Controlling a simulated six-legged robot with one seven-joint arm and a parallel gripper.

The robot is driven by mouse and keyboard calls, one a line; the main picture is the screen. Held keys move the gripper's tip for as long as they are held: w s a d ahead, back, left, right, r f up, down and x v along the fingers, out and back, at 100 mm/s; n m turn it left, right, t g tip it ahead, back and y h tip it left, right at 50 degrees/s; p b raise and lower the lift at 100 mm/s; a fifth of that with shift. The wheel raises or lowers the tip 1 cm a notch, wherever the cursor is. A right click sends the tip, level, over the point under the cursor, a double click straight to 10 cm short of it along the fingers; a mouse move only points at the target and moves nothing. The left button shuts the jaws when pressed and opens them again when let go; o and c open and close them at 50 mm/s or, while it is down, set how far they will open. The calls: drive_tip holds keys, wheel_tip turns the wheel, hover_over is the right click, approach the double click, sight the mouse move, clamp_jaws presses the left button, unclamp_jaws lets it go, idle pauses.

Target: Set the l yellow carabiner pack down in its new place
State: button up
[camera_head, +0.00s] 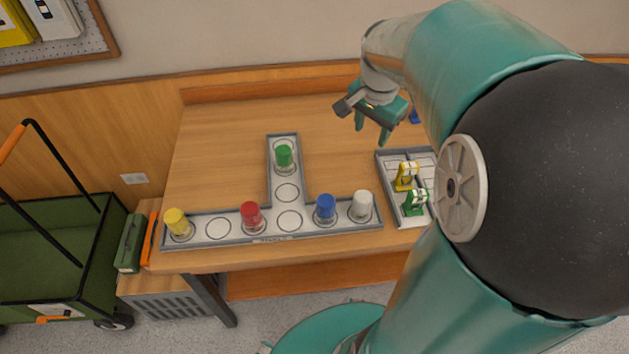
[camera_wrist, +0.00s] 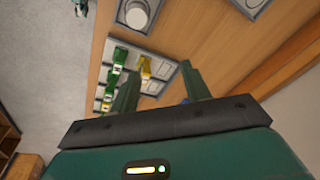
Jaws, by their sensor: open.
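The yellow carabiner pack (camera_head: 405,176) stands in a compartment of the grey tray (camera_head: 382,165) at the right of the table. A green carabiner pack (camera_head: 415,202) stands in front of it, nearer the table's front edge. My gripper (camera_head: 371,133) is open and empty, above the table behind and left of the tray, apart from the yellow pack. In the wrist view the yellow pack (camera_wrist: 144,68) shows beyond my two spread fingers (camera_wrist: 163,88), with green packs (camera_wrist: 119,57) beside it. My arm hides the tray's right part in the head view.
A T-shaped rack (camera_head: 235,238) holds yellow, red, blue, white and green-topped jars left of the tray. A blue item (camera_head: 414,117) is partly hidden behind my arm. A green cart (camera_head: 50,250) stands at the left. The table's back left is clear.

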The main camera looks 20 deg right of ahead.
drive_tip(key=s+a+r+n+t, duration=0.2)
drive_tip(key=s+a+n, duration=0.4)
drive_tip(key=a, duration=0.3)
drive_tip(key=s+a+r+n+t+y, duration=0.1)
drive_tip(key=s+a+n, duration=0.4)
drive_tip(key=a, duration=0.5)
drive_tip(key=r+n+t, duration=0.1)
drive_tip(key=n, duration=0.1)
drive_tip(key=shift+s+r+n, duration=0.15)
drive_tip(key=shift+s+n, duration=0.15)
drive_tip(key=shift+s, duration=0.1)
